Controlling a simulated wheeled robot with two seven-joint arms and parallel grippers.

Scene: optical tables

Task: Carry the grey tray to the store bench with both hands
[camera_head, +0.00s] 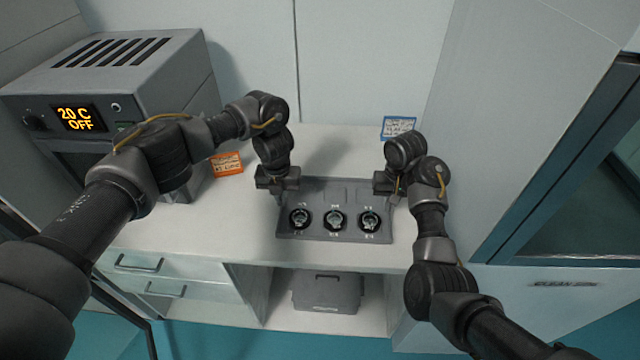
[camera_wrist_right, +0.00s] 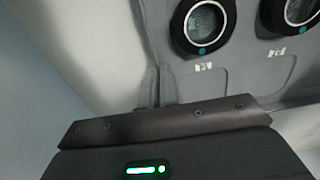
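The grey tray (camera_head: 335,190) is at the white bench top, near its front edge, and looks level. I cannot tell whether it rests on the bench or is slightly raised. Three round dark-rimmed pieces (camera_head: 335,220) sit in a row along its front. My left gripper (camera_head: 279,184) is at the tray's left end and my right gripper (camera_head: 386,183) is at its right end. In the right wrist view the tray (camera_wrist_right: 215,90) reaches up to the dark gripper bar (camera_wrist_right: 165,122). The fingertips are hidden, so their grip is unclear. I cannot identify the store bench.
A grey oven (camera_head: 140,90) showing "20 C OFF" stands on the left. An orange card (camera_head: 226,164) and a blue-edged card (camera_head: 399,127) are behind. A grey case (camera_head: 327,292) sits on the shelf below. A glass-fronted cabinet (camera_head: 590,180) is on the right.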

